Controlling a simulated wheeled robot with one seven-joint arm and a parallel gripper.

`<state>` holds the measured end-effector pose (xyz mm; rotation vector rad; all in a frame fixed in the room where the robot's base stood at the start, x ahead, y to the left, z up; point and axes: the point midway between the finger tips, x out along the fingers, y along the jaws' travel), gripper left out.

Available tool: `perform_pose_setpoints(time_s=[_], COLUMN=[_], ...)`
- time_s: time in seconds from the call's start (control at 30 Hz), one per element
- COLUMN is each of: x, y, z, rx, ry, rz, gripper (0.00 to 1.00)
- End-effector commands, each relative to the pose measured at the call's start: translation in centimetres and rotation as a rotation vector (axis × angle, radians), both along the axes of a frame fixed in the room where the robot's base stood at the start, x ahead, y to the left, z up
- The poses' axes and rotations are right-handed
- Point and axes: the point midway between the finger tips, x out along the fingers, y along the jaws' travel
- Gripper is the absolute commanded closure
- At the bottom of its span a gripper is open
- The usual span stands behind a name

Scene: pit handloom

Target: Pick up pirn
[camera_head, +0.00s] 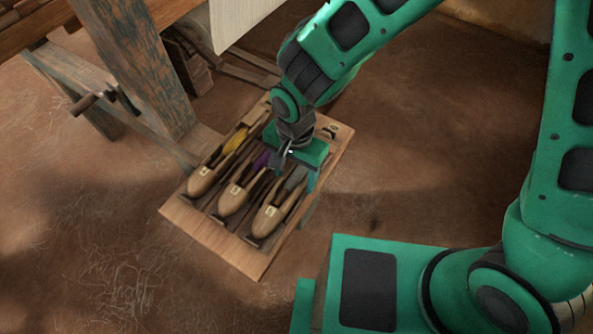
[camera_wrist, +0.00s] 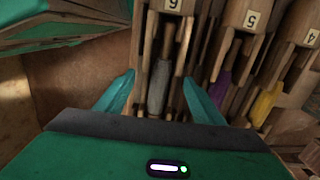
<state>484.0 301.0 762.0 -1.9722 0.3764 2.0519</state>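Three wooden boat-shaped shuttles lie side by side in a wooden tray (camera_head: 215,236). The right shuttle (camera_head: 265,220), marked 6 in the wrist view, holds a grey pirn (camera_head: 297,178). The middle shuttle (camera_head: 233,199) holds a purple pirn (camera_head: 261,160), and the left shuttle (camera_head: 201,180) holds a yellow pirn (camera_head: 236,140). My gripper (camera_wrist: 159,80) is open over the right shuttle. In the wrist view the grey pirn (camera_wrist: 159,88) shows between its two teal fingers, apart from both. My gripper's body hides part of the tray and the far shuttle ends in the head view.
The loom's wooden post (camera_head: 140,62) stands just beyond the tray's left side, with a crank handle (camera_head: 90,101) on its frame. Pale cloth (camera_head: 238,20) hangs behind. The earthen floor (camera_head: 400,140) right of the tray is clear.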

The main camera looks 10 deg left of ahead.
Motion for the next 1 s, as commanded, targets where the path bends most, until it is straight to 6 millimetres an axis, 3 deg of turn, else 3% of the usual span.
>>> perform_pose_setpoints(time_s=[0.37,0.8,1.0], x=[0.1,0.4,0.5], y=[0.0,0.0,-0.1], z=[1.1,9.2,12.1], rx=[0.002,0.004,0.001], ry=[-0.002,-0.005,-0.002], rz=[0.0,-0.001,-0.001], gripper=[0.38,0.38,0.38])
